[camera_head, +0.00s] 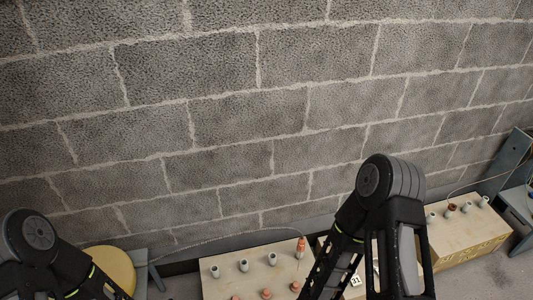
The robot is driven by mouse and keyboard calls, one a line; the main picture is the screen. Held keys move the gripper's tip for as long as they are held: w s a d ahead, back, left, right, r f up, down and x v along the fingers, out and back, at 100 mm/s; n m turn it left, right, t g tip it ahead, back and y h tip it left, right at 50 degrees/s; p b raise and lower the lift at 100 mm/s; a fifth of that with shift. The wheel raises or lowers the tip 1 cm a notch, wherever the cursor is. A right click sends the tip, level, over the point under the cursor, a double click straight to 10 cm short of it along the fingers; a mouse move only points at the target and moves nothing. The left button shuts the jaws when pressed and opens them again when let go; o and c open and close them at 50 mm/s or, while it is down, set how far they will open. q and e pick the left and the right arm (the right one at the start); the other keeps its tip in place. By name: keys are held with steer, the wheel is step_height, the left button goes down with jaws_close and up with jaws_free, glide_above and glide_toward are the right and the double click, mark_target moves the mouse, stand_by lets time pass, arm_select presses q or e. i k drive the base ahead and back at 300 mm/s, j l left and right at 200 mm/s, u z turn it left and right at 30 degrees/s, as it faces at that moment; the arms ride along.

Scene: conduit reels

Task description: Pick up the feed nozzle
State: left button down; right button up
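An orange piece with a pale band (301,246) stands upright at the back right of a light wooden box top (223,289). A thin line runs to it from the left. It may be the feed nozzle, but it is too small to be sure. My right arm's elbow and links stand just right of it and hide part of the boxes. My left arm is at the bottom left corner. Both arms run out of the bottom of the picture, and neither gripper shows.
Several grey sleeves (243,265) and orange pieces (267,294) stand on the box. Another wooden box (462,236) with small cylinders is at right, beside a blue-grey frame (507,163). A yellow disc (112,266) is at left. A block wall (230,120) fills the background.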

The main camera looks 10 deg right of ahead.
mark_target(301, 242)
steer(key=i, duration=0.7)
steer(key=z, duration=2.4)
